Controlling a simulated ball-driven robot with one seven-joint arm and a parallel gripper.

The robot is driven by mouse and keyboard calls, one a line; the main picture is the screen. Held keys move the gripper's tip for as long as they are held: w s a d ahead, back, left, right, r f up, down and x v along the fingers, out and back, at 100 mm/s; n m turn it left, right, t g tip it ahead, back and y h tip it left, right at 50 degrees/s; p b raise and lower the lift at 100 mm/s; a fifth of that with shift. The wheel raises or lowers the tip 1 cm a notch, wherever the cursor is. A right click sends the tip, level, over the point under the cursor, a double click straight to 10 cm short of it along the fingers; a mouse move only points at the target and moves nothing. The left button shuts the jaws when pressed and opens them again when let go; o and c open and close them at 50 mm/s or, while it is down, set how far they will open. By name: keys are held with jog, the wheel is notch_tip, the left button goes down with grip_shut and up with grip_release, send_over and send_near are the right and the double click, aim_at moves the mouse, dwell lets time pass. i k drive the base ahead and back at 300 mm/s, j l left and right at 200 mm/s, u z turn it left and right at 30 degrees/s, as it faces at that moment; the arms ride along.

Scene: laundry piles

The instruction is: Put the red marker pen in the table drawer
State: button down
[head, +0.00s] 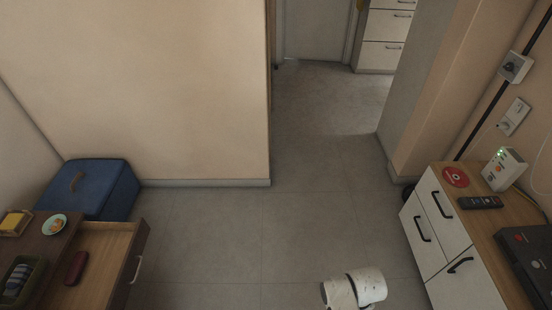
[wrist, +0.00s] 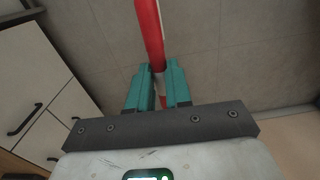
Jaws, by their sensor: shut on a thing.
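The red marker pen (wrist: 150,35) shows in the wrist view, a red shaft with a white part lower down. My gripper (wrist: 159,87) has its two teal fingers shut on it, and the pen points up and away in that view. In the head view my gripper and the pen cannot be made out; only a white piece of my arm shows at the bottom. The table drawer (head: 112,262) stands pulled open at the lower left in the head view. A dark red case-like item (head: 76,268) lies in it.
A table (head: 42,247) beside the drawer bears a dish, a yellow item and a dark tray. A blue box (head: 105,190) stands behind it. A white cabinet (head: 432,225) with a wooden top stands at the right, bearing electronics. The grey floor (head: 240,235) between is clear.

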aim_at(102, 271)
jog(key=i+u, duration=0.15)
jog(key=i, duration=0.65)
jog(key=i+l+u, duration=0.15)
jog(key=i, duration=0.6)
jog(key=i+u, duration=0.3)
jog(key=u, duration=0.15)
jog(key=i+l+u, duration=0.15)
jog(key=i+u, duration=0.15)
jog(key=u, duration=0.2)
jog(key=i+l+u, duration=0.2)
jog(key=u, duration=0.25)
jog(key=i+u, duration=0.15)
jog(key=u, duration=0.25)
jog(key=i+l+u, duration=0.1)
jog(key=u, duration=0.3)
jog(key=i+l+u, duration=0.15)
jog(key=u, duration=0.25)
jog(key=i+l+u, duration=0.2)
jog(key=u, duration=0.2)
